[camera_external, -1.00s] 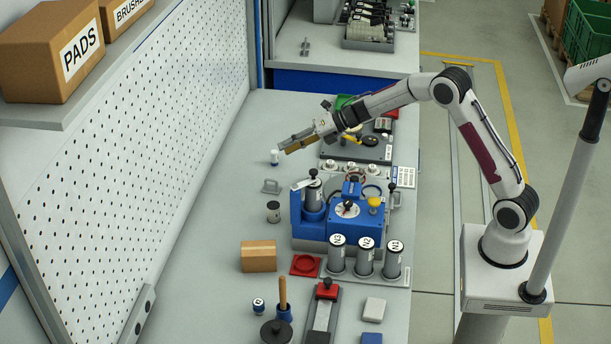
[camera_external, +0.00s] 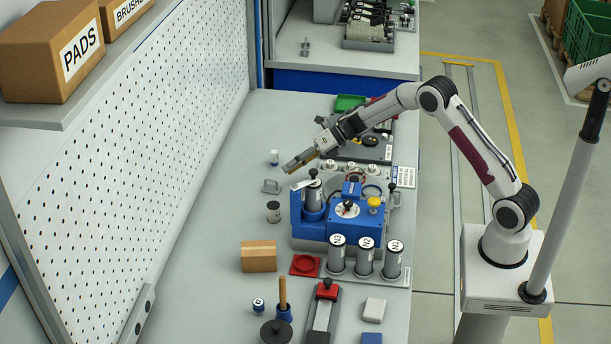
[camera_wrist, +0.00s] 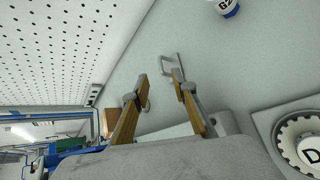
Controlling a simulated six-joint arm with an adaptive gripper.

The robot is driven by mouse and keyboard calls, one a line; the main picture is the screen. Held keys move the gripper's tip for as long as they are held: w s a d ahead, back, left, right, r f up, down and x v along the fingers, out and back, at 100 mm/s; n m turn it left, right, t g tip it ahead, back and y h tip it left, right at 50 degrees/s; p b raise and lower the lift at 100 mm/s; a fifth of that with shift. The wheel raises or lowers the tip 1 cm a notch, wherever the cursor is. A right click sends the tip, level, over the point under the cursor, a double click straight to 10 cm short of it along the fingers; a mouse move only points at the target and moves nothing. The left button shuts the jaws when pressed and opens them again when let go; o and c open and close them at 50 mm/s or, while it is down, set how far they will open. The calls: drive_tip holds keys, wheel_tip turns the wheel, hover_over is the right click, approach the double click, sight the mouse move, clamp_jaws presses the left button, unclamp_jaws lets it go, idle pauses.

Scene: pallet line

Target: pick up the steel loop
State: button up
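The steel loop (camera_external: 271,186) is a small grey frame on the grey bench, left of the blue machine. It also shows in the wrist view (camera_wrist: 168,58), just beyond my fingertips, with its near end close to or behind the right fingertip. My gripper (camera_external: 286,170) hangs above the bench, a little above and to the right of the loop in the external view. I cannot tell the height of the fingertips above the loop.
A small white-and-blue bottle (camera_external: 274,157) stands behind the loop. A dark-topped cylinder (camera_external: 273,212) stands in front of it. The blue machine (camera_external: 343,228) is close on the right. The perforated wall panel (camera_external: 150,140) bounds the left, with clear bench between.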

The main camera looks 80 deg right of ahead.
sight(274, 188)
drive_tip(key=shift+x, duration=0.95)
drive_tip(key=shift+x, duration=2.65)
drive_tip(key=shift+d, duration=0.15)
clamp_jaws()
